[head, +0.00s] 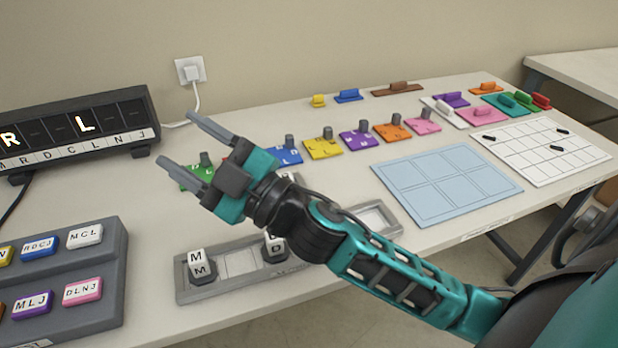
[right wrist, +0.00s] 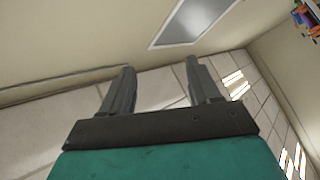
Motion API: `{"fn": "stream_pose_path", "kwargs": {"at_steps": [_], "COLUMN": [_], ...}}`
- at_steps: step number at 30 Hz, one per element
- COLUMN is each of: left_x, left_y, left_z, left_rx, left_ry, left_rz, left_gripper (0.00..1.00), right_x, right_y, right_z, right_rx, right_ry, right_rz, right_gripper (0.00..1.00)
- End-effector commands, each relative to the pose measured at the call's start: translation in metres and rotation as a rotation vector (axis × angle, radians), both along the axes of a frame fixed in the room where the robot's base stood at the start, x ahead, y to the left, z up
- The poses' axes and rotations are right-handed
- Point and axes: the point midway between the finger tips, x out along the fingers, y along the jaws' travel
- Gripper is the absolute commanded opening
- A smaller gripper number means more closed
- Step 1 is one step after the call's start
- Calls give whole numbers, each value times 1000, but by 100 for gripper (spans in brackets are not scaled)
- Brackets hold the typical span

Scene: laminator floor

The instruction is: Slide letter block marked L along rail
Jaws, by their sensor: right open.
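My right gripper (head: 174,138) is raised above the table, its two fingers apart and empty, pointing up and left. It also shows open in the right wrist view (right wrist: 158,85). A grey rail tray (head: 225,288) lies near the table's front edge. It holds a white block marked M (head: 200,265) at its left end and a white block marked D (head: 274,248) farther right, partly behind my arm. A lit letter L shows on the black display (head: 76,121), but I cannot make out a block marked L. My arm hides part of the rail area. My left gripper is not in view.
A grey panel with labelled coloured keys (head: 75,316) stands at the front left. Several coloured plates with knobs, such as a yellow one (head: 323,149), line the table. A light-blue grid mat (head: 445,185) and a white grid board (head: 541,150) lie at the right.

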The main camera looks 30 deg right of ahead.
Motion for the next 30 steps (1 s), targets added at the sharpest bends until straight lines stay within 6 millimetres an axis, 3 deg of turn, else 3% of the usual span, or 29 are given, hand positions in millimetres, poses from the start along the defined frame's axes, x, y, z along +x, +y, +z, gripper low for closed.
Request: {"fn": "stream_pose_path", "kwargs": {"at_steps": [2,5,8,11,14,19,24,27,30], "left_x": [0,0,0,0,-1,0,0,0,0], "left_y": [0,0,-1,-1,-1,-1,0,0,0], "left_z": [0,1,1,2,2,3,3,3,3], "left_rx": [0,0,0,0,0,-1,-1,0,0], "left_ry": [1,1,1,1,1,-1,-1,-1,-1], "left_rz": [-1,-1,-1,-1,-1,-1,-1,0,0], "left_gripper": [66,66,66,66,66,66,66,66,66], "right_x": [-13,-36,-56,-67,-67,-47,-29,-25,-24], "right_y": [31,65,84,84,61,-24,-112,-144,-161], "right_z": [20,22,1,-34,-75,-123,-129,-124,-121], "right_rx": [-126,-312,-540,-804,-1095,-1579,-1902,-1998,-2042], "right_ry": [-166,-320,-411,-433,-376,-108,227,366,446], "right_rz": [168,385,597,789,949,1099,1101,1080,1064], "right_gripper": [62,62,62,62,62,62,62,62,62]}}
